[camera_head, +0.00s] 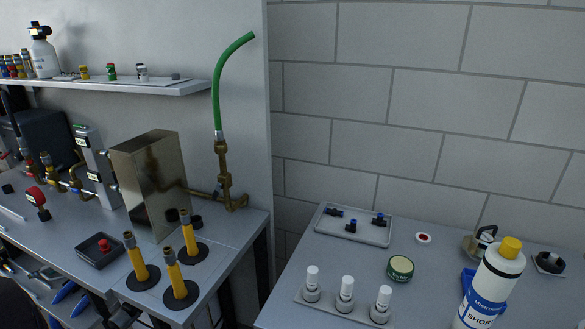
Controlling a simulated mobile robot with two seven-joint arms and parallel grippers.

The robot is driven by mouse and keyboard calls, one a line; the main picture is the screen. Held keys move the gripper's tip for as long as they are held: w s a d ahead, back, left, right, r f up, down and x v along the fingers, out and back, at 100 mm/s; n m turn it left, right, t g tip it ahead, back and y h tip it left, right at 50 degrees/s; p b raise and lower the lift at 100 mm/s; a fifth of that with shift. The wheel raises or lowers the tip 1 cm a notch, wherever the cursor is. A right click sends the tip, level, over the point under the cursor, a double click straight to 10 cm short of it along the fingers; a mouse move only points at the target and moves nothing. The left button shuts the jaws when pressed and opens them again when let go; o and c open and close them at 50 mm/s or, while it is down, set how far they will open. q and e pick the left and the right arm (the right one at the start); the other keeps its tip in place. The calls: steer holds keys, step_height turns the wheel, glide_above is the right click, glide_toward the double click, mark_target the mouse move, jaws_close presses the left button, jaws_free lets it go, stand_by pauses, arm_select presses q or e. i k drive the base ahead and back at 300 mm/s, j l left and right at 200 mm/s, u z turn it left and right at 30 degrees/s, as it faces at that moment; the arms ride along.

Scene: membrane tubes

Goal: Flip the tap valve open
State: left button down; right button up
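A brass pipe fitting (223,165) stands upright at the right end of the left bench, close to the wall panel. A green hose (218,90) rises from its top and curves to the right. A brass pipe runs left from its lower part behind a metal box. More brass pipework (57,172) with fittings is at the far left. Neither of my grippers is in view.
A tall metal box (148,185) and several yellow-handled tools on black bases (188,240) stand in front of the fitting. A gap separates the left bench from the right table (440,262), which holds a tray (372,238), white-capped tubes (345,290) and a yellow-capped bottle (492,285).

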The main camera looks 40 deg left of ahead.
mark_target(217, 191)
steer(key=k+j, duration=0.2)
steer(key=k, duration=0.2)
steer(key=k+j+u, duration=0.1)
steer(key=u, duration=1)
